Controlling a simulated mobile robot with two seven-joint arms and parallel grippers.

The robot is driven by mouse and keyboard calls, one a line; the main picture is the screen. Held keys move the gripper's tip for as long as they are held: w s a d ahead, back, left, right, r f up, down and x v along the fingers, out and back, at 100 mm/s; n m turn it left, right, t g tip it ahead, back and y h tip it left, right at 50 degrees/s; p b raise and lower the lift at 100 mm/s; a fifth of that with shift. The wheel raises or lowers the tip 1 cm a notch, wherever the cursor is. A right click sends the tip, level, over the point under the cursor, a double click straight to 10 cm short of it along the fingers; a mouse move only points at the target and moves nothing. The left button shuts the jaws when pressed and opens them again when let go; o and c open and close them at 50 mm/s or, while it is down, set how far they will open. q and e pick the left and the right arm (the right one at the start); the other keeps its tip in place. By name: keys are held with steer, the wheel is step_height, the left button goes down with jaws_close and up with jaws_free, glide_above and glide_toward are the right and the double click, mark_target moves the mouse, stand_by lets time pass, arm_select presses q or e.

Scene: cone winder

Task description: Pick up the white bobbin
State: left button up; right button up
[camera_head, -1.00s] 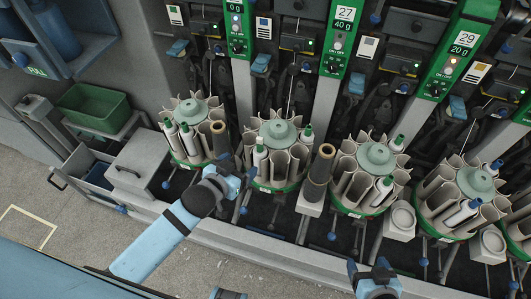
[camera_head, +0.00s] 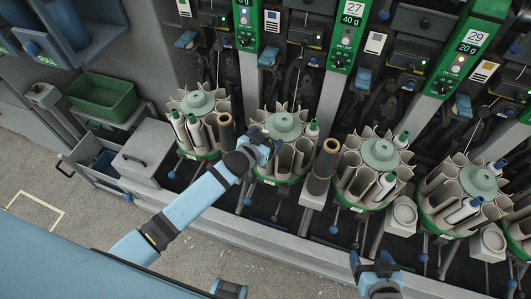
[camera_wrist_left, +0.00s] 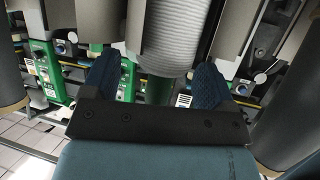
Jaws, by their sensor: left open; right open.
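My left gripper (camera_head: 262,140) is open at the left side of the second carousel (camera_head: 283,122). In the left wrist view a white wound bobbin (camera_wrist_left: 168,38) with a green lower end stands between the two blue fingertips (camera_wrist_left: 156,84). I cannot tell whether they touch it. In the head view my gripper hides that bobbin. Another white bobbin with a green tip (camera_head: 312,130) stands on the carousel's right side. My right gripper (camera_head: 378,268) is open and empty at the bottom, away from the carousels.
Other carousels with white bobbins stand left (camera_head: 198,103) and right (camera_head: 379,153). A brown tube (camera_head: 324,165) stands just right of the second carousel. Dark machine units and green panels rise behind. A green bin (camera_head: 103,97) is at left. The floor in front is clear.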

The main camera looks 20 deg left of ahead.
arm_select(q)
steer(key=shift+s, duration=0.1)
steer(key=c, duration=0.9)
